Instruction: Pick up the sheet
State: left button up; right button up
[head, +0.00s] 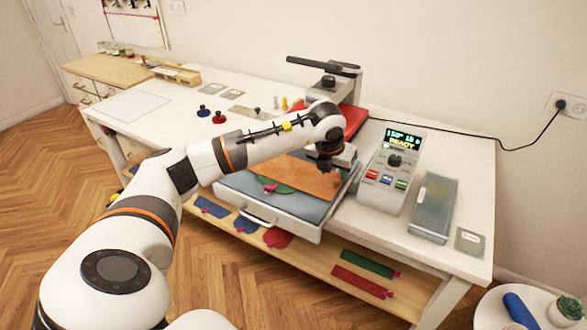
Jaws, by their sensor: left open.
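A brown sheet (300,176) lies on the grey pad of the pulled-out press drawer (262,208). A green piece (272,186) shows at the sheet's left side. My left arm reaches in from the lower left, and my left gripper (326,168) points down over the sheet's far right part. The gripper is small and dark here; it is open, with nothing seen between its fingers. Whether the fingertips touch the sheet cannot be told. The arm hides part of the sheet's far side. A flat white sheet-like area (130,106) lies at the table's left. My right gripper is out of view.
The press (330,80) has a raised dark handle and a red plate. A control box (390,170) with a lit display reading READY stands right of the drawer, beside a grey case (433,205). Coloured fabric pieces lie on the shelf below. A round side table (490,310) is lower right.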

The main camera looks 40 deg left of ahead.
aim_at(337, 181)
pick_arm(q)
jog(key=shift+w+f+p, duration=0.15)
jog(key=shift+f+p, duration=0.1)
jog(key=shift+p, duration=0.05)
jog(key=p+x, duration=0.1)
jog(key=x, duration=0.2)
jog(key=shift+w+f+p, duration=0.2)
jog(key=shift+w+p, duration=0.15)
jog(key=shift+p, duration=0.05)
jog(key=shift+w+f, duration=0.2)
jog(key=shift+f, duration=0.3)
grip_shut()
